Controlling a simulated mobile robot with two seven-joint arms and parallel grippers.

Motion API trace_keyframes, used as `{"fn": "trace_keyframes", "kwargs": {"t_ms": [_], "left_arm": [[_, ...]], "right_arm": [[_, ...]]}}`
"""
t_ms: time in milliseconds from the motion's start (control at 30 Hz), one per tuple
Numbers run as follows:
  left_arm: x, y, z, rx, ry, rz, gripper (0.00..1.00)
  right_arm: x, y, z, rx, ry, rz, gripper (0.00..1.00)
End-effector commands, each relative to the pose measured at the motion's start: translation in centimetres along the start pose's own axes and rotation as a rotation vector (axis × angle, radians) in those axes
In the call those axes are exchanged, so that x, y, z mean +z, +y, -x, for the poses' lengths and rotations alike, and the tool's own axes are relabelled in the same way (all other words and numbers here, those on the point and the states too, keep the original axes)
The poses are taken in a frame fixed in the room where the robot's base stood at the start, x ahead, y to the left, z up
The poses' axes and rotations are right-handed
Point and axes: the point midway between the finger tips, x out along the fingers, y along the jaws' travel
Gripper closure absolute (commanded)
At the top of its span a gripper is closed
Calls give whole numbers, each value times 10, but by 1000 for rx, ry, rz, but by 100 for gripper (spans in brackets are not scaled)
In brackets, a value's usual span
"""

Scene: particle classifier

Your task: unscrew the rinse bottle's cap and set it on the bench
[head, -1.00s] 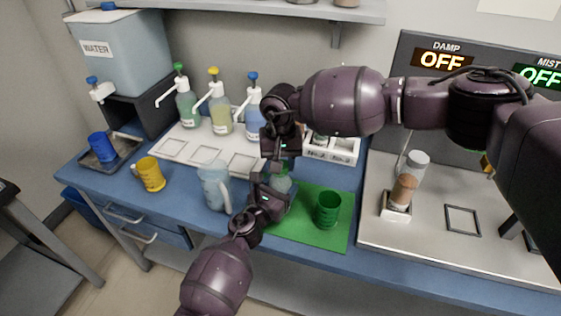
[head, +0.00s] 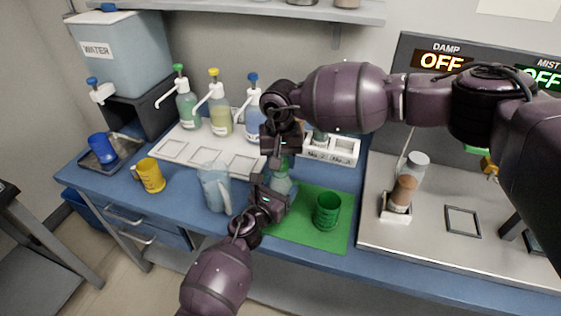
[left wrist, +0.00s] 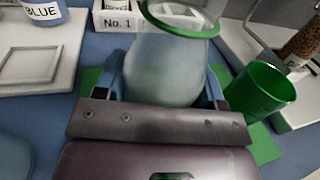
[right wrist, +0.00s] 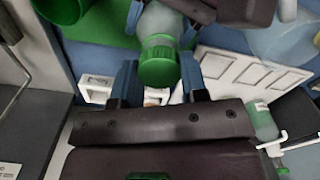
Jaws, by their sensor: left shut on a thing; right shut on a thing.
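The rinse bottle (head: 283,184) is pale and translucent, standing upright over the green mat (head: 310,231). My left gripper (head: 270,195) is shut on its body. In the left wrist view the bottle body (left wrist: 168,68) fills the space between the blue fingers, with a green band at its top. My right gripper (head: 281,150) is above the bottle, pointing down. In the right wrist view the ridged green cap (right wrist: 158,62) is between its blue fingers, in line with the bottle; I cannot tell whether it is loose. The head view mostly hides the cap.
A green cup (head: 327,210) stands right of the bottle on the mat. A clear pitcher (head: 214,187) and a yellow mug (head: 150,175) stand left. Pump bottles and a white rack (head: 345,151) are behind. Bare blue bench (head: 185,200) shows between mug and pitcher.

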Motion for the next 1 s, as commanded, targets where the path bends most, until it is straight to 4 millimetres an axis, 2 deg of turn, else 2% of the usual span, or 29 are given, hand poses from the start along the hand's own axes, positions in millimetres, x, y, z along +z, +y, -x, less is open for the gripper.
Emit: {"fn": "trace_keyframes", "kwargs": {"t_ms": [333, 767, 1000], "left_arm": [[-1, 0, 0, 1, 2, -1, 100], [-1, 0, 0, 1, 2, -1, 100], [-1, 0, 0, 1, 2, -1, 100]], "right_arm": [[0, 0, 10, 0, 0, 0, 88], [0, 0, 12, 0, 1, 0, 88], [0, 0, 35, 0, 1, 1, 88]]}}
